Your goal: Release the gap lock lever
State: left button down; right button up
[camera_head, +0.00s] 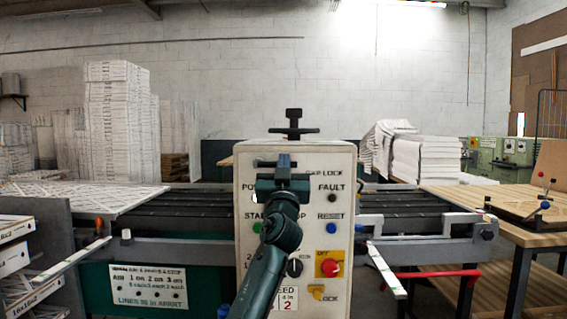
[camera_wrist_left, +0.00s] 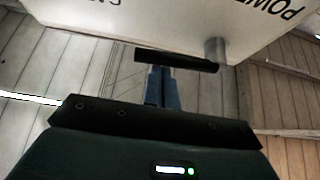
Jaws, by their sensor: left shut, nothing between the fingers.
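A white control box (camera_head: 345,200) stands in the middle of the head view, with a "GAP LOCK" label near its upper right. A short dark lever bar (camera_head: 264,163) lies across its upper face, partly hidden by my gripper. In the left wrist view the black lever bar (camera_wrist_left: 185,61) sits on a grey round post (camera_wrist_left: 215,50) coming from the box. My left gripper (camera_head: 284,161) is shut and empty in front of the box. Its blue fingertips (camera_wrist_left: 160,72) end at the bar; whether they touch it I cannot tell. My right gripper is out of view.
A black T-shaped handle (camera_head: 293,124) rises above the box. A red stop knob (camera_head: 330,267) on yellow and a yellow lock piece (camera_head: 317,292) are on its lower right. Conveyor rollers (camera_head: 190,212) run behind it. A wooden table (camera_head: 480,205) stands right.

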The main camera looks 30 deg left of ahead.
pick_arm(q)
jog(key=shift+f+m+t+h+p, duration=0.3)
jog(key=shift+m+t+h+p, duration=0.25)
jog(key=shift+m+h, duration=0.6)
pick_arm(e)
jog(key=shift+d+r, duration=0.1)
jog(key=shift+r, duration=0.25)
pick_arm(q)
jog(key=s+a+f+m+h+p, duration=0.2)
jog(key=a+f+m+h+p, duration=0.2)
jog(key=m, duration=0.6)
notch_tip(320, 180, down, 2)
jog(key=h+p, duration=0.1)
jog(key=h, duration=0.2)
jog(key=shift+s+a+t+p, duration=0.35)
jog(key=shift+s, duration=0.05)
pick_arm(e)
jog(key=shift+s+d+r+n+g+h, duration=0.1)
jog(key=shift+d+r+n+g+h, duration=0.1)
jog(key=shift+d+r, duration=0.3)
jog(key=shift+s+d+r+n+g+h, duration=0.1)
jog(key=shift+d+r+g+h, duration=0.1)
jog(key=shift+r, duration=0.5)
pick_arm(q)
jog(key=shift+a+f+m+y, duration=0.1)
jog(key=shift+a+m+y, duration=0.1)
jog(key=shift+m+y, duration=0.05)
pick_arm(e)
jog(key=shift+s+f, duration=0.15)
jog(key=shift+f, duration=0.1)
